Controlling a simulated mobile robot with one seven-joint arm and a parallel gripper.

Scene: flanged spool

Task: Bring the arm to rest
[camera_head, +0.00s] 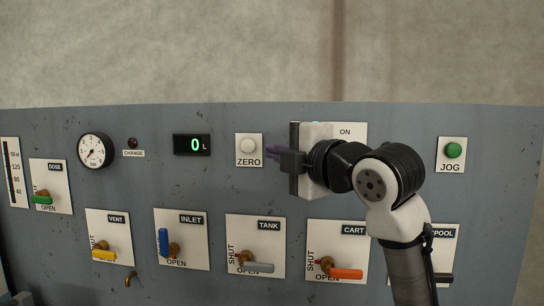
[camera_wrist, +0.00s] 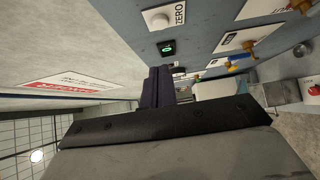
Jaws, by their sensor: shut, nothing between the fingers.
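My gripper (camera_head: 272,154) is in front of the upper middle of the grey control panel (camera_head: 220,115), its dark fingers pointing left. In the picture its fingertips lie just right of and slightly below the white ZERO button (camera_head: 248,145); I cannot tell the gap to the panel. In the wrist view the gripper (camera_wrist: 157,84) shows with its fingers together and nothing between them. My arm rises from the lower right and bends at the black joints, covering part of the ON plate (camera_head: 350,131) and of the SPOOL plate (camera_head: 443,240).
Lever valves line the panel's lower part, including the blue INLET lever (camera_head: 163,242), the grey TANK lever (camera_head: 259,267) and the orange CART lever (camera_head: 346,273). A display (camera_head: 192,145) reads 0 L. A gauge (camera_head: 96,151) is at left, a green JOG button (camera_head: 453,150) at right.

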